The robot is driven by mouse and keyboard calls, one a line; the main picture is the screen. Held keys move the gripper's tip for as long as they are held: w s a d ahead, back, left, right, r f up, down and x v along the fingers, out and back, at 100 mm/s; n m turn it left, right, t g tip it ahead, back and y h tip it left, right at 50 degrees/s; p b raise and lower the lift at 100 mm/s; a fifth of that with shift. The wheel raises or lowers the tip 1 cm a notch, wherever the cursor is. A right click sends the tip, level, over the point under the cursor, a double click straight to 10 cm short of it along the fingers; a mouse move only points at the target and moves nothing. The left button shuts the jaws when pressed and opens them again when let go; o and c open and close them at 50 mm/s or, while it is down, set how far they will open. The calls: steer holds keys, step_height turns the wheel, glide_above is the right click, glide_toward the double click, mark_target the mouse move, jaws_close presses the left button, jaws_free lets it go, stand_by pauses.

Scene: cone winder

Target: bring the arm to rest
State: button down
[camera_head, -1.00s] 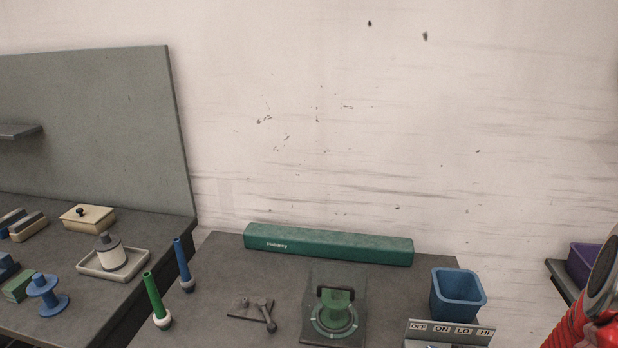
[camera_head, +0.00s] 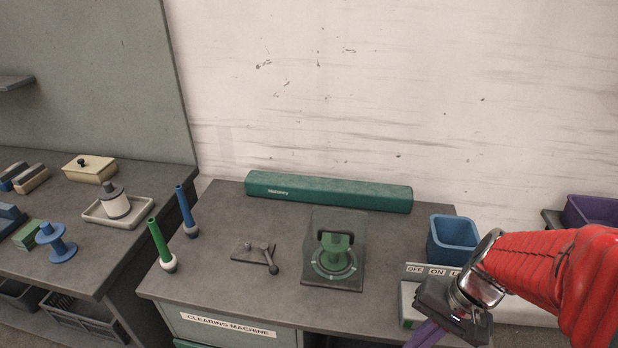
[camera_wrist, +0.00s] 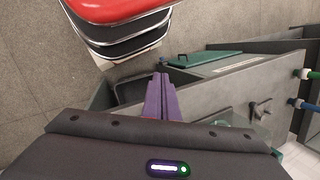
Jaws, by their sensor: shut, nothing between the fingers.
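My arm with its red sleeve reaches in from the right edge of the head view. My gripper (camera_head: 428,333) hangs at its end, at the lower right over the front right part of the dark bench (camera_head: 225,258). In the wrist view its purple fingers (camera_wrist: 161,98) lie together, shut, with nothing between them. In the head view the fingertips are cut off by the bottom edge.
The OFF/ON switch panel (camera_head: 414,269) and a blue bin (camera_head: 453,240) stand close to my gripper. A purple bin (camera_head: 590,212) stands at the right.

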steer(key=a+r+n+t+h, duration=0.2)
steer(key=r+n+t, duration=0.1)
steer(key=r, duration=0.4)
steer(key=a+r+n+t+h, duration=0.2)
steer(key=r+t, duration=0.1)
steer(key=r, duration=0.5)
steer(key=shift+w+a+r+n, duration=0.15)
steer(key=shift+w+a+n, duration=0.1)
steer(key=shift+a+n, duration=0.15)
